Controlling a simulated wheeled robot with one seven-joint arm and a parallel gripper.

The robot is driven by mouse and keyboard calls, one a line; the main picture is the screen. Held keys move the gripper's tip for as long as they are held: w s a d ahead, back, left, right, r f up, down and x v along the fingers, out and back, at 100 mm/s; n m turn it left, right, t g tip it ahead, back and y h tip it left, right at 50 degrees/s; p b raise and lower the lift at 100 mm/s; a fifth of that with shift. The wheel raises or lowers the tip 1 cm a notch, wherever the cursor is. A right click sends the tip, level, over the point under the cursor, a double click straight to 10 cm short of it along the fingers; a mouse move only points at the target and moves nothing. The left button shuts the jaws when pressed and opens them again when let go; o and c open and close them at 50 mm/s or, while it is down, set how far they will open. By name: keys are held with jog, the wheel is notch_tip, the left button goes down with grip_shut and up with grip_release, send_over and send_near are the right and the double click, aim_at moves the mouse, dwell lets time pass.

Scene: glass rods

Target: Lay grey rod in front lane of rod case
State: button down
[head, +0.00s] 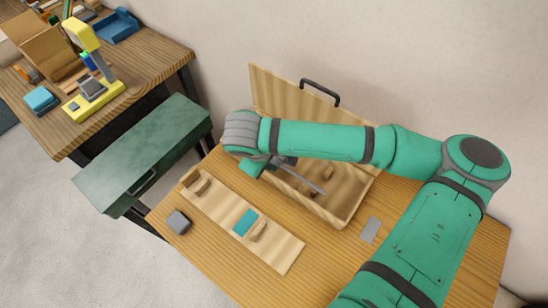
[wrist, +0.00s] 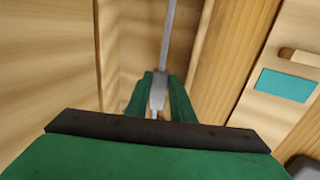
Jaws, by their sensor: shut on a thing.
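The grey rod (wrist: 168,50) is held between the green fingertips of my gripper (wrist: 158,95). In the head view the rod (head: 305,179) slants down to the right over the open rod case (head: 350,217). My gripper (head: 272,165) is at the case's left part, partly hidden by my wrist. The wrist view shows the pale case interior (wrist: 130,45) under and left of the rod, near the case's front wall. My arm covers much of the case and its lanes. I cannot tell whether the rod touches the case floor.
A wooden board (head: 275,250) with raised rests and a teal patch (head: 245,222) lies in front of the case. A grey block (head: 179,222) is at left, a grey plate (head: 371,230) at right. The case lid (head: 285,93) stands open behind. A green cabinet (head: 145,155) stands left.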

jog(key=shift+s, duration=0.15)
jog(key=shift+f, duration=0.4)
dwell(0.4)
jog(key=c, duration=1.5)
grip_release()
jog(key=shift+o, duration=0.2)
jog(key=shift+a, duration=0.1)
jog(key=v, duration=1)
jog(key=shift+r, duration=0.4)
